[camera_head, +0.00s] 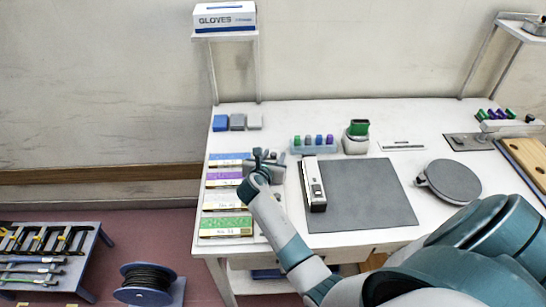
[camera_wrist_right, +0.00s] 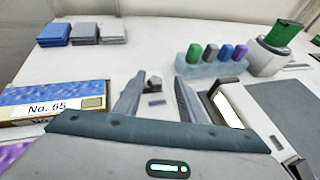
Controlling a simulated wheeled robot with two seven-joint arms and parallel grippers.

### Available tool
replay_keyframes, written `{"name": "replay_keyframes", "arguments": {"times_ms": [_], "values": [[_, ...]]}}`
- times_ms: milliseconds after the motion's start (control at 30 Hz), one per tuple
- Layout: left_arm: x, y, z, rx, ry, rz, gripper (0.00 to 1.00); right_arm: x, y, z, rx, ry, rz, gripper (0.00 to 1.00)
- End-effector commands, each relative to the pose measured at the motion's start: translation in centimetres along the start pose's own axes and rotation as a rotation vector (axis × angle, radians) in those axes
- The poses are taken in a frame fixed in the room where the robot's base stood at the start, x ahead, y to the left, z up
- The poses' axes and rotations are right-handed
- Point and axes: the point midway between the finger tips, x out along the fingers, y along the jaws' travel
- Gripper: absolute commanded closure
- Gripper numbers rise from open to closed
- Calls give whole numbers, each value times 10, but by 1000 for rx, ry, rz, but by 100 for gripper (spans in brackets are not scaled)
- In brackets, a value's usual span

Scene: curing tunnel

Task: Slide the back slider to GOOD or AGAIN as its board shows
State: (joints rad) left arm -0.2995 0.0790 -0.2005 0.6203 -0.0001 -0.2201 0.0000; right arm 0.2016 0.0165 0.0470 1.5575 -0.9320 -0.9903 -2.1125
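The back board (camera_head: 228,159), with a blue speckled face and a "No. 65" label, lies at the back of a column of boards on the table's left side. It also shows at the left of the right wrist view (camera_wrist_right: 50,97). My right gripper (camera_head: 267,158) is just right of this board, its fingers apart. No GOOD or AGAIN wording is readable. My left gripper is out of view.
Purple (camera_head: 225,179), white (camera_head: 222,200) and green (camera_head: 225,226) boards lie in front of the back one. Blue and grey blocks (camera_head: 237,122) stand behind. A rack of coloured pegs (camera_head: 314,145) and a dark mat (camera_head: 375,195) are to the right.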

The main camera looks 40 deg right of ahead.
Motion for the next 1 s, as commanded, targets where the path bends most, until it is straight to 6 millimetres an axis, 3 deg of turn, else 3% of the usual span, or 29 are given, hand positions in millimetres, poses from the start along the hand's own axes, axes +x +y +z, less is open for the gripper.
{"name": "replay_keyframes", "arguments": {"times_ms": [267,467,1000], "values": [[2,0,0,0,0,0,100,-8,1,-1,1,0,2,63],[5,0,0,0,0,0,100,-31,0,-2,2,1,2,63],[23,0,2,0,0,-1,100,-136,-1,-2,3,1,1,63]]}}
